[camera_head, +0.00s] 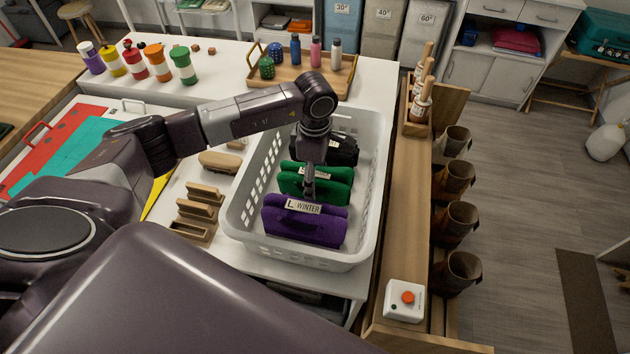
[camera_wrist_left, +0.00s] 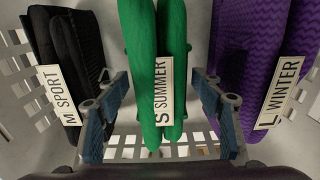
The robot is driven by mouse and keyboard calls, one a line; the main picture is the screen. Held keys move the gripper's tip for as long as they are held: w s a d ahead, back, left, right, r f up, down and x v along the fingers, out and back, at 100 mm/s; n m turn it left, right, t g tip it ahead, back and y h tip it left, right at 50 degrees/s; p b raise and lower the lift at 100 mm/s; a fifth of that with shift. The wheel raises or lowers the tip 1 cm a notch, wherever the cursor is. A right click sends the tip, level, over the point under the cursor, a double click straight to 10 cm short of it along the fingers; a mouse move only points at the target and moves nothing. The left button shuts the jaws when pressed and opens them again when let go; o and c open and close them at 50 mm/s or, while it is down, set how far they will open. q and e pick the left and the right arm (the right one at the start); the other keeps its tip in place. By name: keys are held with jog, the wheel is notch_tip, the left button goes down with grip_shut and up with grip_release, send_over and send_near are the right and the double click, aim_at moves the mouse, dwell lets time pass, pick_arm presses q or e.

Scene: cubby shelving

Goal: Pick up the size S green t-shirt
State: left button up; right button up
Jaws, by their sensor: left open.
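The green t-shirt (camera_head: 314,184) lies folded in the white basket, between a purple folded shirt and a black one. In the left wrist view the green t-shirt (camera_wrist_left: 156,60) carries a tag (camera_wrist_left: 164,90) reading "S SUMMER". My left gripper (camera_head: 310,185) reaches down into the basket over the green t-shirt and partly hides it. In the left wrist view my left gripper (camera_wrist_left: 163,130) is open, with one blue-padded finger on each side of the green t-shirt. A gap shows between each finger and the cloth. My right gripper is not in view.
The white basket (camera_head: 375,190) has perforated walls. The purple shirt (camera_head: 303,225) is tagged "L WINTER"; the black shirt (camera_wrist_left: 68,70) is tagged "M SPORT". Wooden blocks (camera_head: 195,215) stand left of the basket. A bottle tray (camera_head: 340,75) is behind it, a red-button box (camera_head: 405,300) at front right.

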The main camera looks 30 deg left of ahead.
pick_arm(q)
jog(key=shift+f+p, duration=0.5)
jog(key=shift+f, duration=1.25)
jog(key=c, duration=1.3)
jog(key=shift+r, duration=0.15)
jog(key=shift+c, duration=0.2)
